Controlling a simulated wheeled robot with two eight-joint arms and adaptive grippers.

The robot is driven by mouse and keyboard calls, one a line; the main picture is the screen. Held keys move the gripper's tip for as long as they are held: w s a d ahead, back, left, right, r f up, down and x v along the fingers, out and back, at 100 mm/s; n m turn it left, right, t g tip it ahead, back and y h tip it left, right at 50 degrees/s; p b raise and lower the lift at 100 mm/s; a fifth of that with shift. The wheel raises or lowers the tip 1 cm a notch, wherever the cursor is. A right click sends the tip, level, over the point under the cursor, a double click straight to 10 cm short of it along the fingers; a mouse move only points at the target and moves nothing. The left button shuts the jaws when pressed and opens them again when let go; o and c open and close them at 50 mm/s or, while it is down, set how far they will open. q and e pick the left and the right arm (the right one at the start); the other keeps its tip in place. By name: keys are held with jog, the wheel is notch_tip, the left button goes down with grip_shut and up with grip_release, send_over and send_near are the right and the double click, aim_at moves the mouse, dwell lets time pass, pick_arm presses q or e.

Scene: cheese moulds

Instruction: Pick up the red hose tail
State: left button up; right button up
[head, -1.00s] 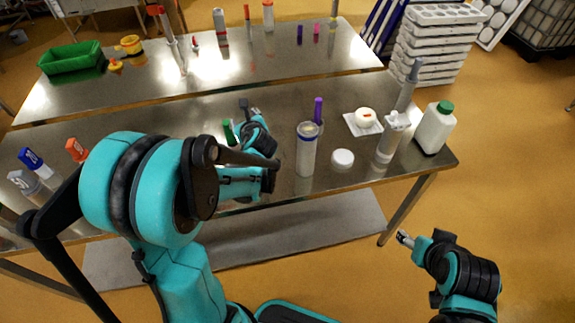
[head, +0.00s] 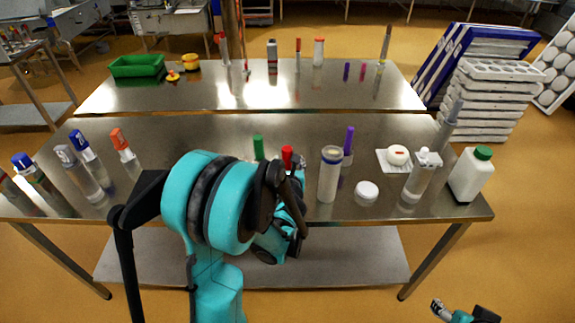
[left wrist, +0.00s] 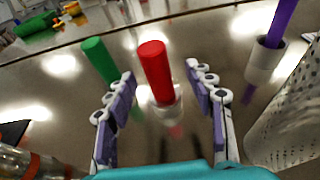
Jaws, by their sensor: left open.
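The red hose tail (head: 287,154) stands upright on the near steel table, its lower part hidden behind my left arm in the head view. In the left wrist view the red hose tail (left wrist: 154,70) has a red cylindrical top over a pale, clear lower part. My left gripper (left wrist: 162,82) is open, with one finger on each side of the red hose tail and visible gaps between. In the head view my left gripper is mostly hidden by its arm. My right gripper (head: 438,308) is low at the bottom right, away from the table, its jaws too small to judge.
A green hose tail (left wrist: 98,58) stands close left of the left finger. A purple piece (left wrist: 276,25) and a perforated cylinder (left wrist: 290,120) stand to the right. In the head view, a white jar (head: 367,193) and a green-capped bottle (head: 470,175) stand further right.

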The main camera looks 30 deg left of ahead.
aim_at(287, 157)
pick_arm(q)
jog(key=b+x, duration=0.1)
jog(key=x, duration=0.4)
jog(key=shift+s+a, duration=0.1)
jog(key=shift+a, duration=0.15)
jog(key=shift+s, duration=0.1)
jog(key=shift+c, duration=1)
grip_shut()
jog(key=shift+r, duration=0.15)
